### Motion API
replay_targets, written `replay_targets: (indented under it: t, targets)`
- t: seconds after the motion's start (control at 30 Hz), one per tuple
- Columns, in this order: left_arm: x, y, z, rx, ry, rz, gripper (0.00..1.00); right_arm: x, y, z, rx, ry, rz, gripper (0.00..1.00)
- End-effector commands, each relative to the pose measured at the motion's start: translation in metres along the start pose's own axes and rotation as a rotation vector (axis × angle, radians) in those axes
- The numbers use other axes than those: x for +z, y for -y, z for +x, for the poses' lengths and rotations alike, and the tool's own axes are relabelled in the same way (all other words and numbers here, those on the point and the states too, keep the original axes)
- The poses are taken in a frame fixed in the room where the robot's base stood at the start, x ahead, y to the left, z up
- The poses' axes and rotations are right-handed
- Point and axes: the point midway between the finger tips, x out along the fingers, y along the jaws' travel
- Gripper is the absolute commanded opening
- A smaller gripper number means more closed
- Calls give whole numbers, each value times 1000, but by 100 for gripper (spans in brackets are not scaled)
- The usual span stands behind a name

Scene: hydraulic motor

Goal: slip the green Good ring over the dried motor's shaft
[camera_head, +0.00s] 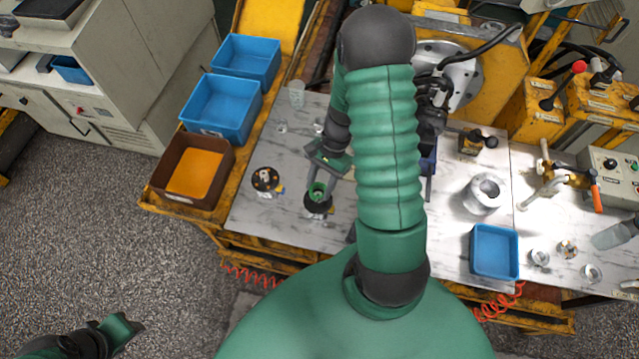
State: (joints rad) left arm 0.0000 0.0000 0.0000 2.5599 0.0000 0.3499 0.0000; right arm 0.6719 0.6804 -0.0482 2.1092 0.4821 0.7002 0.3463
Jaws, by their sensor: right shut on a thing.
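My right gripper (318,186) points down at the left-middle of the bench, shut on the small green ring (318,189). The ring is at the top of a dark round part (317,206), which looks like the motor and stands on the bench. I cannot tell whether the ring is around the shaft or just above it; the fingers and the small size hide this. My left arm shows at the lower left, over the floor and away from the bench. Its gripper (122,332) is too unclear to read.
A black round part with metal pieces (266,179) lies left of the motor. Blue bins (222,108) and a brown bin (192,171) line the left edge. A silver cylinder (484,194) and a blue tray (494,252) stand right. My right arm hides the bench's middle.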

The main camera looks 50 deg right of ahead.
Motion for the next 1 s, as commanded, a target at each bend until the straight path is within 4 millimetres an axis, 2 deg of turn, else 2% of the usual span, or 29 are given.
replay_targets:
  t: [0.47, 1.0]
  targets:
    - [-1, 0, -3, 0, 0, 0, 36, 0, 0, 0, 0, 0, 0, 4]
    - [2, 0, 10, 0, 0, 0, 36, -7, 0, 18, 0, 0, 0, 4]
